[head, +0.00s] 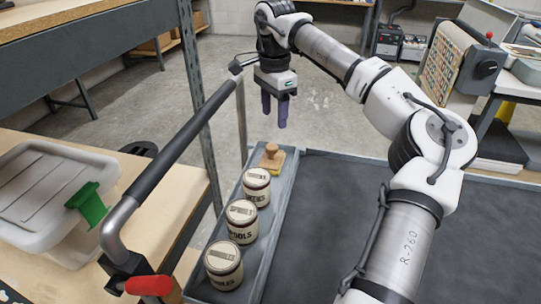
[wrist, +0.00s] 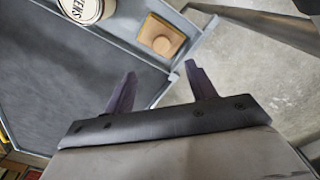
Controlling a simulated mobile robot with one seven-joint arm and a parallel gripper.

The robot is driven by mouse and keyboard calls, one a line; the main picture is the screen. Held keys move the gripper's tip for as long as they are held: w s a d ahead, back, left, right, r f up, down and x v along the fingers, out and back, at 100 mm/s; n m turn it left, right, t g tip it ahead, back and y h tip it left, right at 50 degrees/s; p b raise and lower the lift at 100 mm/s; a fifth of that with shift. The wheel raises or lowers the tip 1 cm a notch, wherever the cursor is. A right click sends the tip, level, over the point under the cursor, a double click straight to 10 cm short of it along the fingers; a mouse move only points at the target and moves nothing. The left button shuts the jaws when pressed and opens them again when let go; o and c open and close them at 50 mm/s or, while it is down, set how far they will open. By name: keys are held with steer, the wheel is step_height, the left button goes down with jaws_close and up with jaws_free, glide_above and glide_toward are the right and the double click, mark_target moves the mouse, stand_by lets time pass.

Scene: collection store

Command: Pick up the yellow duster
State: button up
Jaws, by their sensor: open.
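A flat yellow piece, which looks like the yellow duster (head: 275,168), lies at the far end of a narrow grey tray. A round wooden knob (head: 271,151) stands on it; I cannot tell if the two are one piece. In the wrist view the yellow duster (wrist: 148,31) is beyond the fingertips, with the wooden knob (wrist: 162,45) on its near side. My gripper (head: 274,122) is open and empty, in the air above and beyond the tray's far end. In the wrist view my gripper (wrist: 160,70) shows two spread purple fingers with nothing between them.
Several lidded spools jars (head: 242,221) stand in a row in the grey tray (head: 283,212), nearer than the duster. A dark bed (head: 330,220) lies right of it. A black-gripped rail (head: 175,160) and a shelf post (head: 197,85) rise to the left.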

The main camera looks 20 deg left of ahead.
mark_target(271, 146)
step_height(271, 146, down, 6)
steer(key=shift+s+f, duration=0.1)
steer(key=shift+f, duration=0.05)
steer(key=shift+a+f+p, duration=0.15)
steer(key=shift+f+p, duration=0.25)
steer(key=shift+f, duration=0.95)
steer(key=shift+a+f+p, duration=0.15)
steer(key=shift+f+p, duration=0.2)
steer(key=shift+f, duration=0.95)
steer(key=c, duration=1.2)
steer(key=shift+r, duration=0.1)
